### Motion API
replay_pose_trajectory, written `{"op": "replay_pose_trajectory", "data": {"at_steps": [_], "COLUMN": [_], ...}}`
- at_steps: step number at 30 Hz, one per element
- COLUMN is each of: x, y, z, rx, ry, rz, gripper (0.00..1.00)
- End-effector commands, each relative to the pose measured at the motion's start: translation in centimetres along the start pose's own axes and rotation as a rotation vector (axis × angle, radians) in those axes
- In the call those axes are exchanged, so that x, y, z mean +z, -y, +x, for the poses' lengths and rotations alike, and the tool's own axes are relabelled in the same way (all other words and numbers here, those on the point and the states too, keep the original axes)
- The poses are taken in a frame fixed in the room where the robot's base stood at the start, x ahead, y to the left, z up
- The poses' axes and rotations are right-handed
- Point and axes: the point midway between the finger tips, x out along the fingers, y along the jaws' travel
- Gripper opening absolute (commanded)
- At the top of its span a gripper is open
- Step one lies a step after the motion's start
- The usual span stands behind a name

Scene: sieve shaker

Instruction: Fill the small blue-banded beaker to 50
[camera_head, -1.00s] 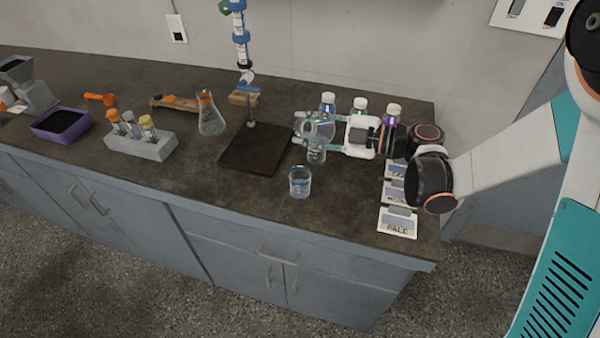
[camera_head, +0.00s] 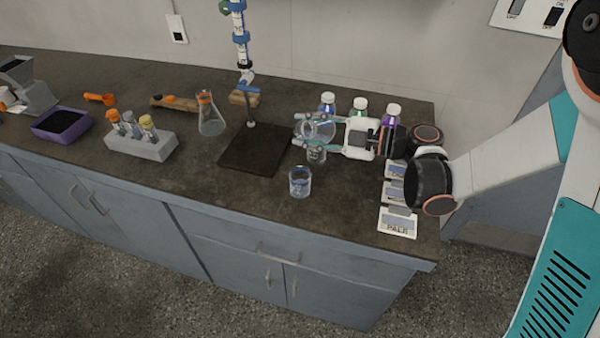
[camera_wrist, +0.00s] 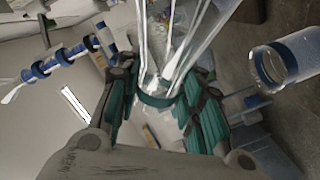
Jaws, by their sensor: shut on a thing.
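My gripper (camera_head: 312,132) is shut on a clear glass vessel (camera_head: 321,126) above the right part of the bench. The vessel's glass also shows between my teal fingers in the wrist view (camera_wrist: 168,60); its exact tilt and content are hard to tell. A clear beaker with blue on it (camera_head: 300,182) stands upright near the front of the bench, apart from my gripper. A blue-banded beaker (camera_wrist: 292,58) shows at the right of the wrist view. Another small clear glass vessel (camera_head: 316,155) stands just below the held vessel; I cannot tell its marks or level.
A dark square stand base (camera_head: 250,155) lies left of the beakers. Behind my gripper stand several capped bottles (camera_head: 328,103). Labelled cards (camera_head: 398,222) lie at the right edge. A flask (camera_head: 210,118) and a tube rack (camera_head: 145,145) stand left. The front middle is clear.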

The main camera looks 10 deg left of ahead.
Motion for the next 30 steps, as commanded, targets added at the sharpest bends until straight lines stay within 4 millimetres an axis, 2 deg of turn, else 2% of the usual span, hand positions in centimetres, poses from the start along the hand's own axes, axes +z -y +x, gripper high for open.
{"op": "replay_pose_trajectory", "data": {"at_steps": [30], "x": [0.18], "y": [0.32], "z": [0.05], "rx": [0.000], "ry": [0.008], "rz": [-0.061], "gripper": [0.00]}}
